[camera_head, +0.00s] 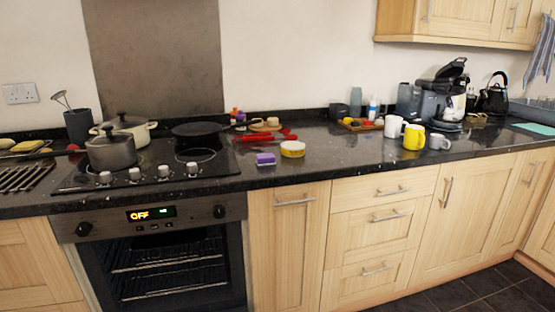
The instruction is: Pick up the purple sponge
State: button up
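The purple sponge (265,159) is a small block with a purple upper part and a paler lower edge. It lies on the dark granite counter, near the front edge, just right of the stovetop. A round yellow and white item (293,149) sits close to its right, apart from it. My gripper is not in the head camera view.
The black hob (205,166) with a grey pot (111,152) and a frying pan (201,129) is left of the sponge. Red utensils (266,137) lie behind it. A yellow mug (413,138) and white mug (393,127) stand farther right, with clear counter (345,155) between.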

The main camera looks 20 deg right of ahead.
aim_at(262, 160)
jog(key=l+u, duration=0.2)
jog(key=l, duration=0.8)
jog(key=l+u, duration=0.2)
jog(key=l, duration=0.85)
jog(key=i+l+u, duration=0.15)
jog(key=l, duration=0.35)
jog(key=l+u, duration=0.15)
jog(key=l, duration=0.35)
jog(key=i+l+u, duration=0.1)
jog(key=l, duration=0.2)
jog(key=i+l, duration=0.2)
jog(key=i+l+u, duration=0.15)
jog(key=l, duration=0.3)
